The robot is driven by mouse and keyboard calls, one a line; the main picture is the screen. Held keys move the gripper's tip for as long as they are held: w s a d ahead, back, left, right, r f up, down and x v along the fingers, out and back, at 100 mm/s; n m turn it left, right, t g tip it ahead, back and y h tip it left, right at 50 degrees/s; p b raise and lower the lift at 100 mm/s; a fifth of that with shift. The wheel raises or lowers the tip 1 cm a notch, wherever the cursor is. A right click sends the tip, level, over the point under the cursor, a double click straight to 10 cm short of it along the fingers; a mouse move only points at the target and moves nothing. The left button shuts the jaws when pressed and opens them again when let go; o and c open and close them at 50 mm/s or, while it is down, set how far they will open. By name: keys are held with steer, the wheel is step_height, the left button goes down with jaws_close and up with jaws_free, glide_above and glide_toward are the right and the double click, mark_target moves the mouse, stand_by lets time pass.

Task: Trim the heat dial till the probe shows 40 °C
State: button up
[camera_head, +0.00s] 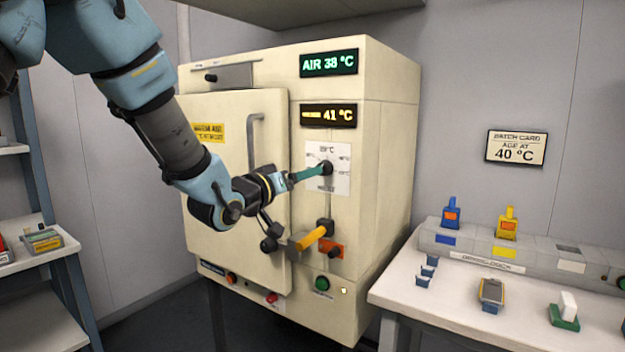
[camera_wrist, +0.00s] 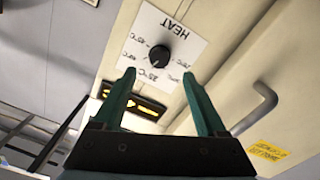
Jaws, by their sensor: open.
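The heat dial (camera_head: 326,168) is a black knob on a white scale plate on the oven front. In the wrist view the dial (camera_wrist: 159,54) sits just beyond my fingertips, on a plate marked HEAT. My gripper (camera_head: 325,170) points at the dial in the head view; its green fingers overlap the knob's left side. In the wrist view my gripper (camera_wrist: 160,76) is open, with the knob centred between and past the tips. Contact cannot be told. The amber probe display (camera_head: 328,115) reads 41 °C. The green air display (camera_head: 328,63) reads 38 °C.
A yellow-handled lever (camera_head: 311,238) juts out below the dial. The closed door has a vertical handle (camera_head: 255,143). A batch card (camera_head: 516,147) on the wall says age at 40 °C. A side table (camera_head: 420,297) holds a dock and small devices at right.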

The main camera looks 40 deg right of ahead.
steer(key=shift+v, duration=2)
steer(key=w+a+f+n+t+y, duration=0.35)
steer(key=w+a+f+y, duration=0.2)
steer(key=w+a, duration=0.5)
steer(key=w+a+f+n+y+p, duration=0.1)
steer(key=a+f+y, duration=0.25)
steer(key=a, duration=0.55)
steer(key=w+a+f+n+y+p, duration=0.15)
steer(key=a+y, duration=0.25)
steer(key=a, duration=0.5)
steer(key=s+a+f+n+g+y, duration=0.1)
steer(key=s+a+f+g+y, duration=0.1)
steer(key=s+a, duration=0.4)
steer(key=s+a+f+n+g+y+p, duration=0.1)
steer(key=s+a, duration=0.5)
steer(key=a, duration=0.7)
step_height(320, 180, down, 2)
steer(key=n+g+y, duration=0.1)
steer(key=g, duration=0.2)
steer(key=shift+s+p, duration=0.25)
steer(key=shift+p, duration=0.05)
steer(key=shift+a+g, duration=0.1)
steer(key=shift+g, duration=0.15)
